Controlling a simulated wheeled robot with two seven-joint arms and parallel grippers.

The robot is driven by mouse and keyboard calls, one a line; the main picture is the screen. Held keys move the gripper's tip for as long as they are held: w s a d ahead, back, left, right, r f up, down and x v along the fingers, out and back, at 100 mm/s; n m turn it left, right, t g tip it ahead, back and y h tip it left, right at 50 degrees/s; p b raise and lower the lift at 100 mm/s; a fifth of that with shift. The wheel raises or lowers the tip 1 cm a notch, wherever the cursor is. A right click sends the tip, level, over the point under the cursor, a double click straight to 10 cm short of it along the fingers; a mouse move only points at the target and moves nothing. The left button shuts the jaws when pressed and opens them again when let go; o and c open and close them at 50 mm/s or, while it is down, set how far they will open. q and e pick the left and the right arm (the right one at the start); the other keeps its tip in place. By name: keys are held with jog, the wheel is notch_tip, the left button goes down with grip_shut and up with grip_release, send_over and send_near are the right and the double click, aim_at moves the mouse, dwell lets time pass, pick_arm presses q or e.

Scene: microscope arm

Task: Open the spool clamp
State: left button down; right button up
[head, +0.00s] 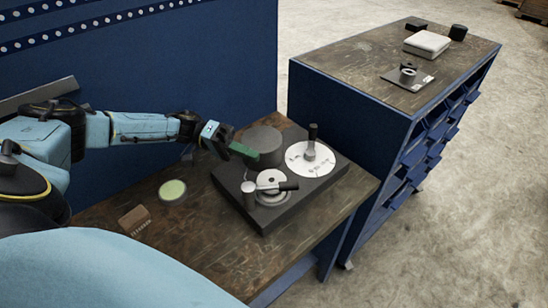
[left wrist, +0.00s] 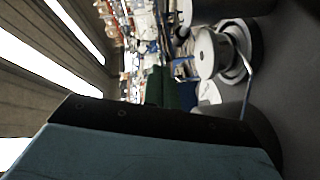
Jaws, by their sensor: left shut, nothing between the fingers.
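A dark device base (head: 232,187) sits on the wooden bench. Near its front, a silver round spool part (head: 270,178) carries a lever with a black grip (head: 288,186), and a short silver post (head: 249,194) stands beside it. I take this to be the spool clamp; whether it is open or shut I cannot tell. In the left wrist view the silver round part (left wrist: 207,52) shows at upper right. My left gripper (head: 243,150), with green fingers, is shut and empty, beside the dark cylinder and behind the lever, apart from it. Its fingers show in the wrist view (left wrist: 170,90).
On the base stand a dark cylinder (head: 262,143) and a white dial (head: 310,160) with an upright black-topped post (head: 312,138). A pale green disc (head: 172,190) and a brown block (head: 134,220) lie on the bench (head: 200,240). A blue cabinet (head: 345,120) stands at right.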

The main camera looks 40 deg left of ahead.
pick_arm(q)
jog(key=d+m+g, duration=0.1)
jog(key=m, duration=0.1)
jog(key=w+d+r+m+g+y+b, duration=0.1)
jog(key=m+g, duration=0.1)
jog(key=d+r+m+g+y, duration=0.1)
jog(key=shift+w+r+m+g+b, duration=0.15)
jog(key=shift+r+m+g+b, duration=0.15)
jog(key=shift+m+g, duration=0.1)
jog(key=shift+w+d+r+m+g+y, duration=0.1)
jog(key=shift+w+r+m+g+y, duration=0.15)
jog(key=shift+m+g+y, duration=0.4)
jog(key=w+a+r+m+t+y+b, duration=0.1)
jog(key=w+a+r+t+y+b, duration=0.1)
jog(key=y, duration=0.4)
notch_tip(320, 180, up, 2)
jog(key=w+a, duration=0.1)
jog(key=w, duration=0.1)
jog(key=shift+w+m+y+b, duration=0.3)
jog(key=shift+w+m+y, duration=0.05)
jog(key=x, duration=0.3)
jog(key=s+x, duration=0.1)
jog(key=x, duration=0.3)
jog(key=s+x, duration=0.1)
jog(key=x, duration=0.3)
jog(key=shift+d+r, duration=0.1)
jog(key=shift+d, duration=0.4)
jog(key=shift+s+d, duration=0.5)
